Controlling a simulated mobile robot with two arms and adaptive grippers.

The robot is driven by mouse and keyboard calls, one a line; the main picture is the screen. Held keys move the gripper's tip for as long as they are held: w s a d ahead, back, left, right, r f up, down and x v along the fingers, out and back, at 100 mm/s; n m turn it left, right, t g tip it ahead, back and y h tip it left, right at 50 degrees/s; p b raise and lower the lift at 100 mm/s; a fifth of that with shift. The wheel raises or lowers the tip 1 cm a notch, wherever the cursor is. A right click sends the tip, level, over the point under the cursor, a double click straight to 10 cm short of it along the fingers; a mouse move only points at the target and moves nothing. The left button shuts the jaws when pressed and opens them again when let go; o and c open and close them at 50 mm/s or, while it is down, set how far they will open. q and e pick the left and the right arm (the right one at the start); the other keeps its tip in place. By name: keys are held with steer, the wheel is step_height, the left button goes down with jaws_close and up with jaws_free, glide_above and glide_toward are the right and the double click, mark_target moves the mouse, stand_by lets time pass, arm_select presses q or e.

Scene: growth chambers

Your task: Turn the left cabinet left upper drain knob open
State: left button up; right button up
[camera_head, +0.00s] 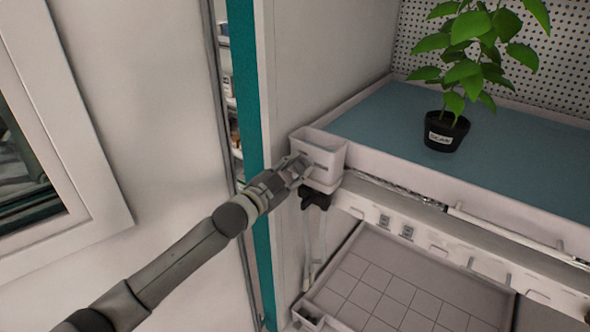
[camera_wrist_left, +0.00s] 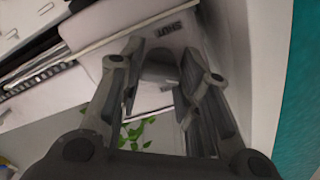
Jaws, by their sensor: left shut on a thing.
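My left gripper (camera_head: 303,166) reaches from the left to the front of a small white drain box (camera_head: 318,142) at the left front corner of the upper shelf. In the left wrist view my left gripper's fingers (camera_wrist_left: 160,58) stand on both sides of a grey rounded knob (camera_wrist_left: 159,70) and are shut on it. A "SHUT" label (camera_wrist_left: 170,29) is on the pale face beside the knob. In the head view the fingers cover most of the knob. My right gripper is in neither view.
A black fitting (camera_head: 316,197) and pale hoses (camera_head: 309,255) hang below the box. A potted plant (camera_head: 445,131) stands on the blue shelf mat (camera_head: 375,122). A gridded lower tray (camera_head: 400,290) lies beneath. A teal edge (camera_head: 246,80) runs along the cabinet's left side.

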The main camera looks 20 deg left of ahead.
arm_select(q)
steer(key=m, duration=0.5)
steer(key=shift+m, duration=0.3)
steer(key=m, duration=0.4)
steer(key=shift+f+m+p, duration=0.1)
steer(key=shift+m+p, duration=0.2)
steer(key=shift+m, duration=0.4)
steer(key=o, duration=1)
steer(key=v, duration=1.2)
